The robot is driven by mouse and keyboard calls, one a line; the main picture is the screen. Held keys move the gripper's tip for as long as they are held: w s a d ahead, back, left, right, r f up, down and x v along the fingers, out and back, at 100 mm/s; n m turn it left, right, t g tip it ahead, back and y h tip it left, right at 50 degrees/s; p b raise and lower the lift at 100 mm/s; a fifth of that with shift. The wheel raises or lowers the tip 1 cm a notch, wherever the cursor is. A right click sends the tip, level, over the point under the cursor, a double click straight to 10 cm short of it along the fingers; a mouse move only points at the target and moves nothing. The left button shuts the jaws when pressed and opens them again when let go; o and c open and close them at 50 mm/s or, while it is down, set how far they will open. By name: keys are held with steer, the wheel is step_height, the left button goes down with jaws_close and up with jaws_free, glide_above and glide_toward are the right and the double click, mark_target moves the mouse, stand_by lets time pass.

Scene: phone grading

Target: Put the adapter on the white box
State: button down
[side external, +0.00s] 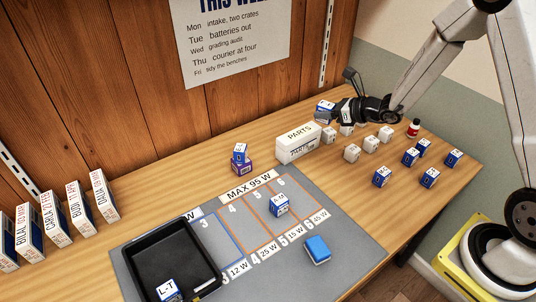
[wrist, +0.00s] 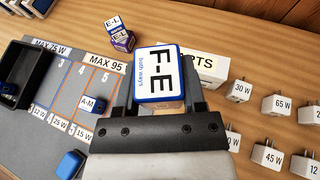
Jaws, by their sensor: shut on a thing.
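The blue and white adapter (wrist: 158,72), whose label appears to read F-E with "both ways", is between the fingers of my gripper (wrist: 160,95). In the side view the adapter (side external: 324,106) is held at the tip of my gripper (side external: 334,113), above and just right of the white box (side external: 297,147) marked PARTS. The box stands on the bench; in the wrist view it (wrist: 207,70) is partly hidden behind the adapter and a finger. I cannot tell the exact height of the adapter above the bench.
A stack of two small blocks (side external: 241,158) stands left of the box. A grey mat (side external: 345,240) and black tray (side external: 215,270) are in front.

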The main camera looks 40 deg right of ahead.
steer(key=w+f, duration=0.3)
steer(key=w, duration=0.3)
glide_above(300, 133)
steer(key=shift+s+f, duration=0.1)
steer(key=shift+f, duration=2.3)
steer(key=shift+f, duration=0.1)
steer(key=shift+w+f, duration=0.25)
steer(key=shift+f, duration=1.5)
steer(key=shift+c, duration=0.9)
jaws_free()
steer(key=shift+f, duration=0.1)
steer(key=shift+s+d, duration=0.1)
